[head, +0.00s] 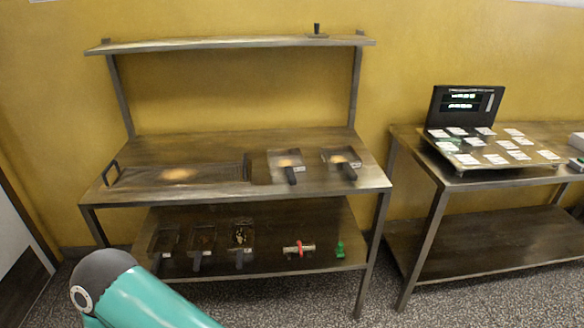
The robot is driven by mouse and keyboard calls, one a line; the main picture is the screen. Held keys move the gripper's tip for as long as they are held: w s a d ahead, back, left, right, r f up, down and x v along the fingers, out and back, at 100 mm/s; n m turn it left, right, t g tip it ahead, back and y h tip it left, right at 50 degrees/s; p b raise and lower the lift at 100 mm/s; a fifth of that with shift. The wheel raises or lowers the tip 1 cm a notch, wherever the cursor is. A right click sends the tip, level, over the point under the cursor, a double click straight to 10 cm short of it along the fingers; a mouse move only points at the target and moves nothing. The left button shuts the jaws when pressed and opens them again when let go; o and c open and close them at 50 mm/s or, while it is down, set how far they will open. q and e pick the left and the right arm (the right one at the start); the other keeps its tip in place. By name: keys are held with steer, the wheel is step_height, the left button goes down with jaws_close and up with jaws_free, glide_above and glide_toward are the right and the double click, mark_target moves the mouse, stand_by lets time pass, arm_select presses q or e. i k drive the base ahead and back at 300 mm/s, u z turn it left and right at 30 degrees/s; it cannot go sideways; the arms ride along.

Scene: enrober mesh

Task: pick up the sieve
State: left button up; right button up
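No single thing is clearly marked as the sieve. Two small rectangular pans with dark handles, a left one (279,155) and a right one (330,154), lie on the table's main top at right; either could be a sieve. Three similar dark-handled pans, a left one (157,240), a middle one (196,238) and a right one (241,235), sit on the lower shelf. A long flat tray (140,178) with a dark handle at each end covers the left of the top. Neither gripper is in view; only a teal link of my arm shows at bottom left.
The steel table (165,149) has a raised shelf (215,42) holding a small dark stamp-like object (317,31). A red-banded roll (299,249) and a green item (339,249) lie on the lower shelf.

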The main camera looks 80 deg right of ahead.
mark_target(344, 164)
steer(key=z, duration=0.85)
steer(key=k, duration=0.9)
steer(key=z, duration=1.4)
steer(key=i, duration=1.35)
steer(key=z, duration=0.4)
